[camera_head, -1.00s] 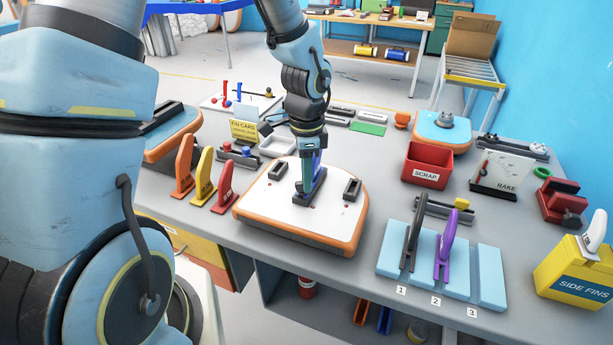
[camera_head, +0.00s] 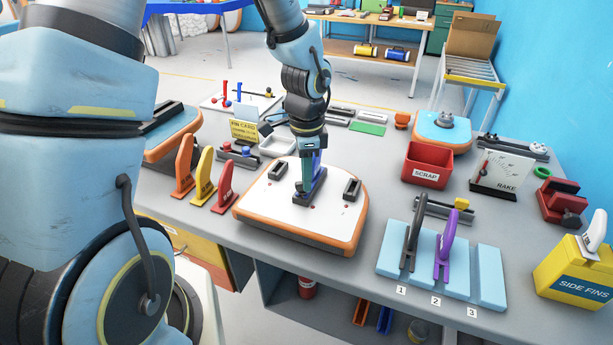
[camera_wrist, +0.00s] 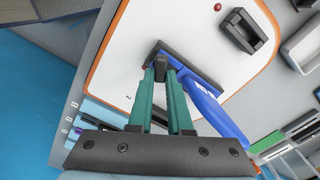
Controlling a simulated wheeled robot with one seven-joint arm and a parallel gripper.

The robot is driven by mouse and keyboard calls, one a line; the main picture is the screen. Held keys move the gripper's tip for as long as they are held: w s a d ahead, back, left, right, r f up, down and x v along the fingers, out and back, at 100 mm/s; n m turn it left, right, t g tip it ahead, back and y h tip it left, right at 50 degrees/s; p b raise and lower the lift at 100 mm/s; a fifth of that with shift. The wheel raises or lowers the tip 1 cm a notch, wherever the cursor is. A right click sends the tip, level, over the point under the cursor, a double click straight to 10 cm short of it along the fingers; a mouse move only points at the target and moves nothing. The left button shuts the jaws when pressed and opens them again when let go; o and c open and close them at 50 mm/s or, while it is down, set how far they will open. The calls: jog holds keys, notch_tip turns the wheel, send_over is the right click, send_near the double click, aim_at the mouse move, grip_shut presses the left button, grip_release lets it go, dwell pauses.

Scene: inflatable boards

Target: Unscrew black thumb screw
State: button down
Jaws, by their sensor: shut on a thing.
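The white board with an orange edge (camera_head: 250,208) lies on the grey bench. A blue fin (camera_wrist: 215,108) stands in the dark middle fin box (camera_wrist: 190,66) on it; in the head view my fingers partly hide the fin. My gripper (camera_wrist: 160,64), with green fingers, points down at one end of that box and also shows in the head view (camera_head: 306,184). It is shut on the small black thumb screw (camera_wrist: 160,72), which is mostly hidden between the fingertips. I cannot tell how far the screw is out.
Dark side boxes (camera_head: 352,188) flank the middle one. Orange, yellow and red fins (camera_head: 203,178) stand at left. A light-blue rack (camera_head: 458,274) holds a black and a purple fin in slots 1 and 2; slot 3 is empty. A red scrap bin (camera_head: 427,165) stands at right.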

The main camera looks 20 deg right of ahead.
jog(key=n, duration=0.3)
jog(key=shift+w+n+b, duration=0.15)
jog(key=shift+n+b, duration=0.15)
jog(key=shift+b, duration=0.05)
jog(key=shift+n+b, duration=0.3)
jog(key=shift+n, duration=0.6)
jog(key=shift+w+n, duration=0.15)
jog(key=shift+n, duration=0.65)
jog(key=n, duration=0.3)
jog(key=shift+w+a, duration=0.1)
jog(key=shift+n, duration=0.3)
